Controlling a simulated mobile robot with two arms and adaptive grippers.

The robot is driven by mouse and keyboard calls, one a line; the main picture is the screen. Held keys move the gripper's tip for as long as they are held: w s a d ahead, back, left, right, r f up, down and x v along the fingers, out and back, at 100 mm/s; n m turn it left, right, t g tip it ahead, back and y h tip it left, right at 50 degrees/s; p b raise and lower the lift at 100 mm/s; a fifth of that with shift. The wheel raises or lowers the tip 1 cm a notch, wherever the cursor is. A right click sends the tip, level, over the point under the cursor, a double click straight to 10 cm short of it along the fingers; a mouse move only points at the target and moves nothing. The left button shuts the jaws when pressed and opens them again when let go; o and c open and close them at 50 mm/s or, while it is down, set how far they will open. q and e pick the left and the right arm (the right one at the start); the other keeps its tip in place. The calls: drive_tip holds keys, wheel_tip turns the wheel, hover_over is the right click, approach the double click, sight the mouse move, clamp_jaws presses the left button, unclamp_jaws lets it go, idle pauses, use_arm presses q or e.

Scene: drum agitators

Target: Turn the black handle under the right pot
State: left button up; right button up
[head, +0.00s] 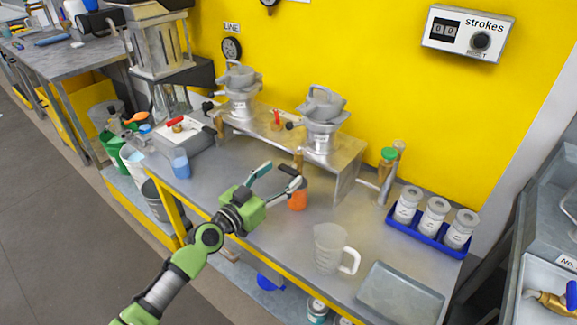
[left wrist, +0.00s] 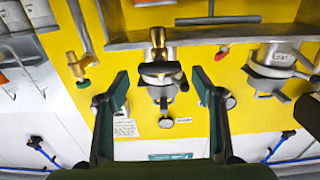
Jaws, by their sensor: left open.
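The right pot (head: 323,125) is a grey metal vessel with a clamped lid on the raised metal shelf (head: 348,165). Its black handle (head: 291,125) sticks out to the left low on the pot. My left gripper (head: 281,176) is open and empty, in front of the shelf and below the pot. In the left wrist view the scene looks upside down. There the black handle (left wrist: 163,69) and the pot show between the spread fingers (left wrist: 160,82), apart from them. Part of the pot is hidden behind the handle. My right gripper is not in view.
The left pot (head: 240,92) stands on the same shelf, with a red knob (head: 276,118) between the pots. An orange cup (head: 297,200) stands close to my left fingers. A clear jug (head: 330,248) and a blue tray of jars (head: 425,238) stand to the right.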

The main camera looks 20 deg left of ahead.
sight(286, 171)
use_arm(q)
drive_tip(key=shift+x, duration=2.05)
drive_tip(key=c, duration=1.1)
